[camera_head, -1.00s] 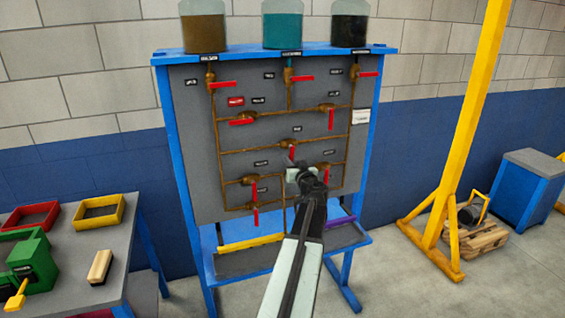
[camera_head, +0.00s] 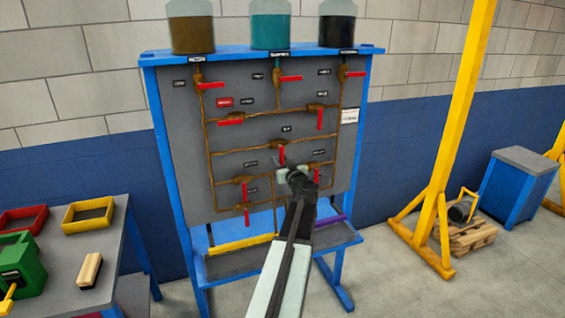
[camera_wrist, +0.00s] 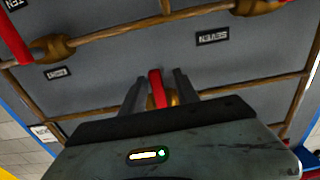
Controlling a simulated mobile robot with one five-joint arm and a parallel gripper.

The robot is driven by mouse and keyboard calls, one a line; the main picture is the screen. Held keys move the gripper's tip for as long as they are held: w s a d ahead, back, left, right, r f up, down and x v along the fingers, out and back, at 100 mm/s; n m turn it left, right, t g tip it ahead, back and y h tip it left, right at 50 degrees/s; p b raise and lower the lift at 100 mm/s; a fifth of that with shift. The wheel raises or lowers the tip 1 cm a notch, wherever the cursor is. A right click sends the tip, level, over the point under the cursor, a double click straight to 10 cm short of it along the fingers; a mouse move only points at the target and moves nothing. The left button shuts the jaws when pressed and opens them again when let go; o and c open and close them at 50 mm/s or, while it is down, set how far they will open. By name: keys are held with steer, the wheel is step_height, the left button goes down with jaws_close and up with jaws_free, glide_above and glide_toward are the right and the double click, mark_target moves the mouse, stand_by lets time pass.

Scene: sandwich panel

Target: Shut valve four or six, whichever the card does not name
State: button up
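The valve panel (camera_head: 180,150) stands ahead with brown pipes and several red-handled valves. My gripper (camera_head: 285,172) is in front of its lower middle, just below the centre valve's red handle (camera_head: 282,155). In the wrist view, which looks upside down, a red handle (camera_wrist: 155,85) on a brass body shows between the two fingers of my gripper (camera_wrist: 158,82). It looks like the centre valve. The fingers stand apart with gaps to the handle. A white card (camera_head: 349,116) hangs at the panel's right edge; its text is too small to read.
An upside-down label, SEVEN (camera_wrist: 212,37), shows in the wrist view. The lower right valve handle (camera_head: 316,175) is close beside my gripper, the lower left one (camera_head: 244,190) further off. A table (camera_head: 70,262) is at left, a yellow post (camera_head: 455,120) at right.

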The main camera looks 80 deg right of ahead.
steer(key=shift+s, duration=0.2)
steer(key=v, duration=0.7)
steer(key=shift+a, duration=0.35)
steer(key=shift+s, duration=0.15)
